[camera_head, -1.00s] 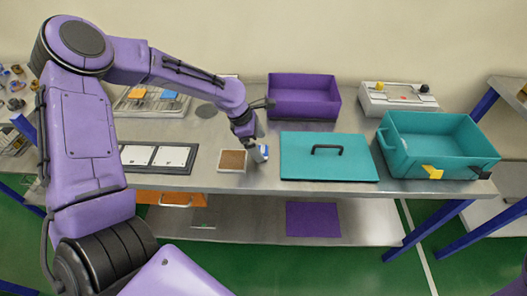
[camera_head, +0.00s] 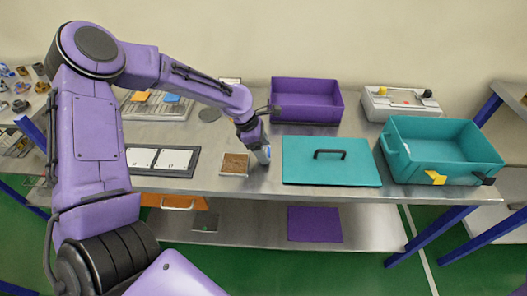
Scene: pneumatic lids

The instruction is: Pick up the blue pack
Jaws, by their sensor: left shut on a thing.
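My left gripper (camera_head: 264,153) points down at the front of the steel table, just right of a small white-rimmed square with a brown middle (camera_head: 235,165). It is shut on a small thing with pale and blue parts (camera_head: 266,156). The fingers hide much of this thing, and I cannot tell whether it is the blue pack or whether it touches the table. A flat blue piece (camera_head: 171,98) lies beside an orange one on a rack at the back left, partly near my arm. My right gripper is out of view.
A teal lid (camera_head: 300,172) with a black handle lies right of the gripper. A purple bin (camera_head: 306,97) stands behind it, an open teal bin (camera_head: 440,165) at the right. A black frame with two white plates (camera_head: 190,160) lies left. Between them are narrow bare strips of table.

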